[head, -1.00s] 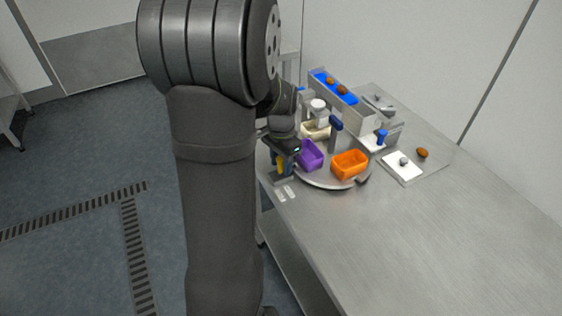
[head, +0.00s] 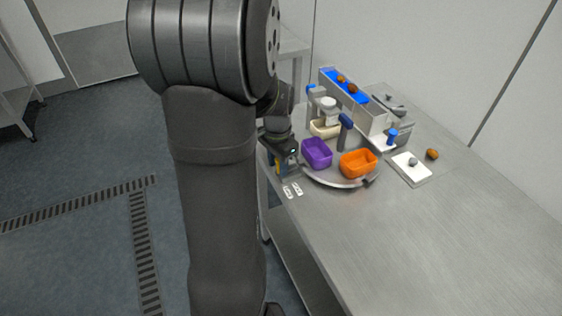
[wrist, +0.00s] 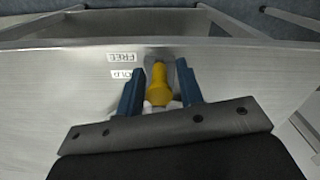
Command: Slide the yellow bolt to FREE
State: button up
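The yellow bolt (wrist: 159,85) stands between the two blue fingers of my gripper (wrist: 159,68) in the wrist view. The fingers are apart, with narrow gaps seeming to show on both sides of the bolt. The FREE label (wrist: 121,57) and the partly hidden HOLD label (wrist: 122,74) lie to the left of the left finger. In the head view my gripper (head: 284,168) is low at the table's left edge, and it largely hides the bolt. The two white labels (head: 292,190) show just in front of it.
A round turntable (head: 335,181) with purple (head: 316,153), orange (head: 358,164) and cream (head: 325,128) bins is close to the right of my gripper. The table's front right is clear.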

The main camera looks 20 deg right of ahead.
jog(key=shift+d+r, duration=0.1)
jog(key=shift+r, duration=0.3)
notch_tip(320, 180, up, 17)
jog(key=shift+f, duration=0.2)
jog(key=shift+f, duration=0.15)
dwell(0.4)
notch_tip(320, 180, down, 17)
jog(key=shift+d+f, duration=0.15)
jog(key=shift+d, duration=0.4)
jog(key=shift+a, duration=0.1)
